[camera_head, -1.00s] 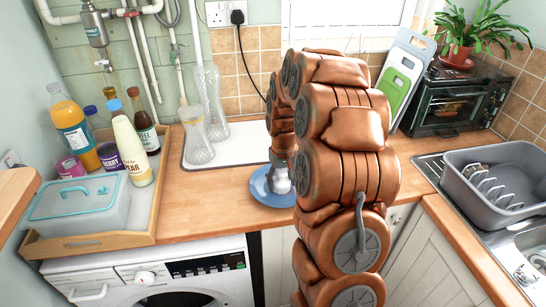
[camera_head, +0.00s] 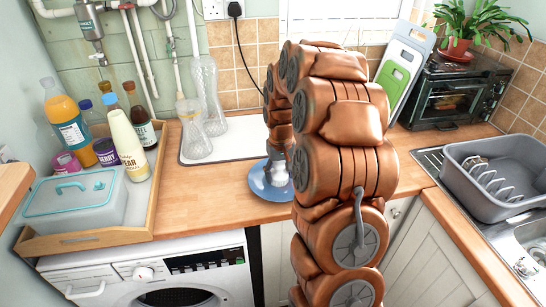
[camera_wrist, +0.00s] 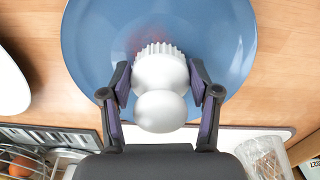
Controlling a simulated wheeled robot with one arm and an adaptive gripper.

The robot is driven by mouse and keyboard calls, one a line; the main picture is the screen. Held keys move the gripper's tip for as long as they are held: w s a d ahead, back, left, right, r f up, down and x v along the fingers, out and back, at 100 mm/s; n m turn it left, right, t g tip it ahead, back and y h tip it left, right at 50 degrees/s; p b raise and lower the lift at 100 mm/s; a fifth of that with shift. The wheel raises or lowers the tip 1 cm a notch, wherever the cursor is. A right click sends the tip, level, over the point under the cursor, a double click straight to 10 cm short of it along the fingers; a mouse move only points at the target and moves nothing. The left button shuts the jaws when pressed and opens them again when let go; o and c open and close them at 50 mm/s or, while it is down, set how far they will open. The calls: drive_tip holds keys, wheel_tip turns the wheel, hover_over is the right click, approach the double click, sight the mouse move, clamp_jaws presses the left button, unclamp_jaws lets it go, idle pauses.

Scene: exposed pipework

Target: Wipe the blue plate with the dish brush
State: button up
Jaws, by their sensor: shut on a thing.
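The blue plate (camera_head: 257,184) lies on the wooden worktop, partly hidden behind my arm. It fills much of the wrist view (camera_wrist: 95,40), where a faint reddish mark shows on its surface beside the brush. The dish brush (camera_wrist: 160,73) has a white rounded handle and a ridged white edge. It also shows small and pale in the head view. My gripper (camera_wrist: 163,88) is shut on the brush, one finger on each side, over the plate. The brush's underside is hidden, so I cannot tell whether it touches the plate.
A tray (camera_head: 150,215) with bottles and a lidded box stands left. Glass bottles (camera_head: 208,95) stand on a white mat behind the plate. A toaster oven (camera_head: 455,95), cutting boards (camera_head: 403,65) and a grey dish rack (camera_head: 490,190) are right. Worktop left of the plate is clear.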

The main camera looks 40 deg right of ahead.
drive_tip(key=shift+w+a+f, duration=0.1)
drive_tip(key=shift+w+a, duration=0.1)
drive_tip(key=shift+a, duration=0.15)
wheel_tip(320, 180, up, 3)
drive_tip(key=shift+w+a+f, duration=0.1)
drive_tip(key=shift+w+a, duration=0.05)
drive_tip(key=shift+w+a+r, duration=0.1)
drive_tip(key=shift+a+r, duration=0.1)
drive_tip(key=shift+r, duration=2.6)
